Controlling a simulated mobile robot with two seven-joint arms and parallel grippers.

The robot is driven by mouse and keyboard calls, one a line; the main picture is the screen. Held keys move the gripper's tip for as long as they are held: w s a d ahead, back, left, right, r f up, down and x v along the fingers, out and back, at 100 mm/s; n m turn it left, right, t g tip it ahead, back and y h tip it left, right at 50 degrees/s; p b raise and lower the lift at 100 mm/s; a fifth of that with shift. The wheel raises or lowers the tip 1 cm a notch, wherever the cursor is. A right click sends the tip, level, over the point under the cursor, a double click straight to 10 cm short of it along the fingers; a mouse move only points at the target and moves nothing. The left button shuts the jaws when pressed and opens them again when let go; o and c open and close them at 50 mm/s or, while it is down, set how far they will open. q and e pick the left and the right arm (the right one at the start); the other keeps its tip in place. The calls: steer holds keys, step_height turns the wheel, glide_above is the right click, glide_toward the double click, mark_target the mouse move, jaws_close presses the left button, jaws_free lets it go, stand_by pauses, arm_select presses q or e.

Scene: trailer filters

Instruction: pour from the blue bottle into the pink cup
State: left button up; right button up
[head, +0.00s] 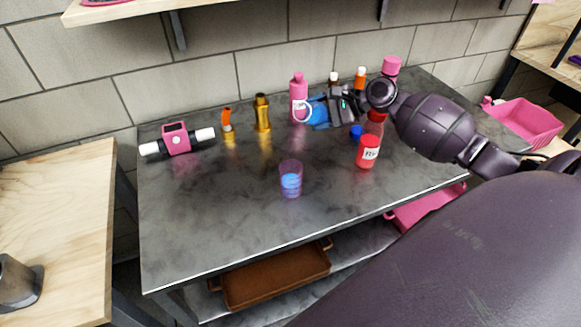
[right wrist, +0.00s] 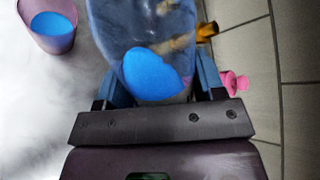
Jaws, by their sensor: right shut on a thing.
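The pink cup (head: 290,180) is translucent and stands upright on the grey table, with blue liquid inside. It also shows in the right wrist view (right wrist: 62,42) at the upper left. My right gripper (head: 326,112) is shut on the clear blue bottle (right wrist: 150,25), which has blue liquid in it. In the head view the bottle (head: 317,112) is mostly covered by the gripper and looks tilted, with a pale ring at its left end. It is behind and right of the cup, apart from it. My left gripper is out of view.
A red bottle (head: 369,145) stands right of the cup, in front of my right arm. A pink bottle (head: 298,88), a golden bottle (head: 262,113) and an orange-topped bottle (head: 227,122) stand at the back. The front left of the table (head: 205,225) is clear.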

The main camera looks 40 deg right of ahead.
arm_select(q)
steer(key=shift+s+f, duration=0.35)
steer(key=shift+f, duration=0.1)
arm_select(e)
steer(key=shift+d+f, duration=0.1)
arm_select(q)
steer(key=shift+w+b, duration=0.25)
steer(key=shift+b, duration=0.2)
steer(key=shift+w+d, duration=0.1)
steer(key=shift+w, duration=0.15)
arm_select(e)
steer(key=shift+w+n+h, duration=0.1)
steer(key=shift+n+h, duration=0.2)
arm_select(q)
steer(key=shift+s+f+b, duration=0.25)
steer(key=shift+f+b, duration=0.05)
steer(key=shift+b, duration=0.05)
arm_select(e)
steer(key=shift+d+f, duration=0.1)
steer(key=shift+f, duration=0.05)
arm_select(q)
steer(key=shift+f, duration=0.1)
arm_select(e)
steer(key=shift+f+h, duration=0.15)
steer(key=shift+h, duration=0.15)
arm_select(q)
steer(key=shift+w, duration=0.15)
arm_select(e)
steer(key=shift+d, duration=0.1)
